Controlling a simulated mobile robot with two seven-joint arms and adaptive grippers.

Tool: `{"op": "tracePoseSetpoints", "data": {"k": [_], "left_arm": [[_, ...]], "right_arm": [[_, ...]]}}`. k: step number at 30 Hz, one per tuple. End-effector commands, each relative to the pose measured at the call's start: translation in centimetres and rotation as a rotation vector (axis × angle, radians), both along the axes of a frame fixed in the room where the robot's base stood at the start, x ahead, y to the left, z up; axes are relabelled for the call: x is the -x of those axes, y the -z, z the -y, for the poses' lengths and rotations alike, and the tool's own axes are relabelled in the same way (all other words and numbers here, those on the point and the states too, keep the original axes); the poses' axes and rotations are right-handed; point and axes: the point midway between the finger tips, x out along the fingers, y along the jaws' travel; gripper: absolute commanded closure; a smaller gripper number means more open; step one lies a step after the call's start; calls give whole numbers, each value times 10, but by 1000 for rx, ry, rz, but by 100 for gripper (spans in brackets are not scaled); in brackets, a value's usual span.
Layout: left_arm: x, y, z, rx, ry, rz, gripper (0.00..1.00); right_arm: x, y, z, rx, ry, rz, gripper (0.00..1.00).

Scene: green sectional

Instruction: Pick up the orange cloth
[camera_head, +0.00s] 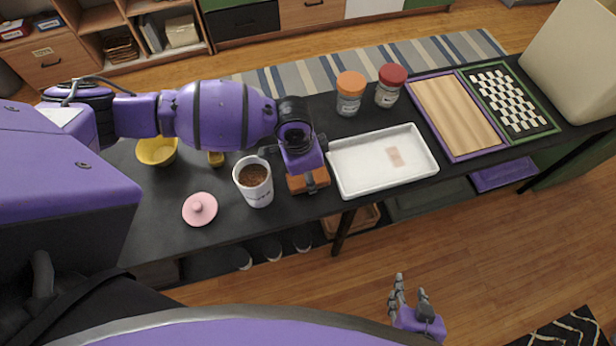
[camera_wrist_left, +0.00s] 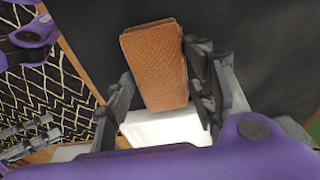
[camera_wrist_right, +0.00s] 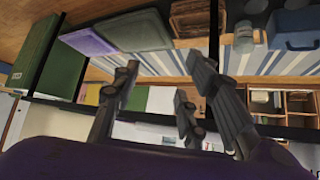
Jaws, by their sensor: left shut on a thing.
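The orange cloth (camera_head: 296,185) is a folded, textured orange-brown block on the black table, left of the white tray. In the left wrist view the cloth (camera_wrist_left: 155,60) lies between the fingers. My left gripper (camera_head: 308,176) points down at it and is shut on it, hiding part of it in the head view. I cannot tell whether the cloth is off the table. My right gripper (camera_head: 409,286) is open and empty, out over the floor in front of the table.
A white mug of brown contents (camera_head: 256,190) stands close left of the cloth, with a pink lid (camera_head: 200,209) and yellow bowl (camera_head: 157,151) further left. The white tray (camera_head: 355,178) is close right. Two jars (camera_head: 349,95) (camera_head: 390,86), a wooden board (camera_head: 447,110) and a checkerboard (camera_head: 512,103) stand beyond.

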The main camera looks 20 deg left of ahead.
Motion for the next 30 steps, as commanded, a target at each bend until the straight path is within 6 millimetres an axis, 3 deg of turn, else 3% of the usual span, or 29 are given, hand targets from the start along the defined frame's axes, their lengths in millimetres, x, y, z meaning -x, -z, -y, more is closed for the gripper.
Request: {"op": "tracePoseSetpoints", "data": {"k": [8,14,23,30], "left_arm": [[-1,-6,0,0,0,1,76],[-1,-33,0,2,1,4,76],[45,-98,32,4,5,5,76],[92,-118,63,3,4,0,76]], "right_arm": [[6,1,-1,-4,8,-8,60],[7,-2,0,-4,9,-8,60],[-3,-13,-1,-4,-1,12,60],[-3,-13,-1,-1,-6,10,60]]}}
